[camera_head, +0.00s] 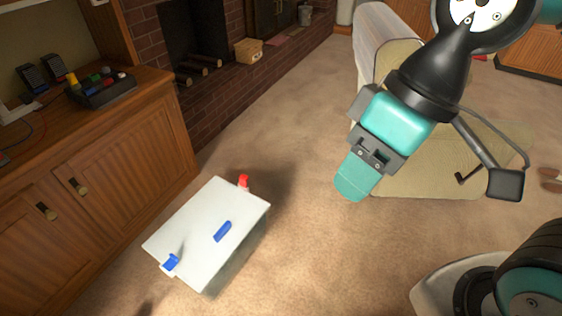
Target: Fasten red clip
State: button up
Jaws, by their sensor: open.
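A red clip (243,182) stands up at the far right edge of a white box (195,222) on the carpet. A blue clip (171,262) sits at the box's near left edge. A blue handle-like piece (222,232) lies on the middle of the white top. My gripper (357,178) is open and empty, up and to the right of the red clip and well apart from it. One teal finger shows clearly; the other is mostly hidden behind it.
A wooden cabinet (100,190) stands at the left, with a button panel (100,88) on top. A brick fireplace (200,100) is behind. A beige armchair (440,160) stands behind my gripper. Carpet between box and chair is clear.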

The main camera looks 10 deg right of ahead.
aim_at(244, 178)
jog(key=z, duration=0.35)
jog(key=i, duration=0.65)
jog(key=u, duration=0.45)
jog(key=i, duration=0.8)
jog(key=u, duration=0.8)
